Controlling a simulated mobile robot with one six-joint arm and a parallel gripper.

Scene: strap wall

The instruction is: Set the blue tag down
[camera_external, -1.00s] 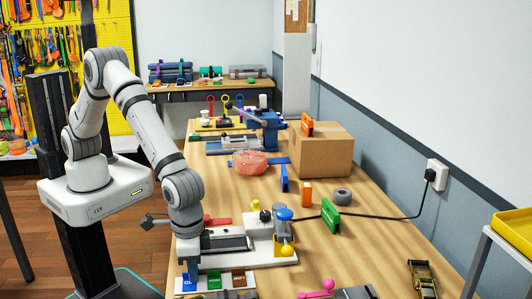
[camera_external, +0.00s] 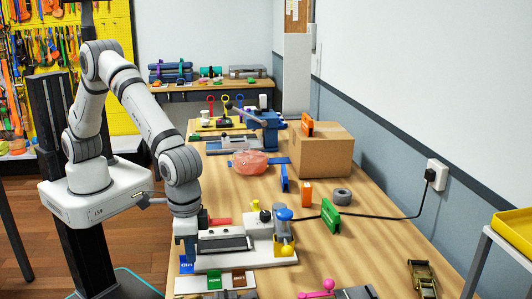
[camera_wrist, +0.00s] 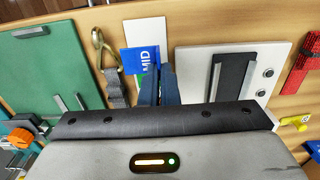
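The white strip (camera_external: 186,286) also bears a green tag (camera_external: 214,280) and a brown tag (camera_external: 239,279).
A white fixture (camera_external: 265,258) with a dark plate and a blue-capped cylinder (camera_external: 284,222) stands close to my gripper. A green block (camera_external: 330,216), grey tape roll (camera_external: 342,196) and cardboard box (camera_external: 318,152) stand farther back.

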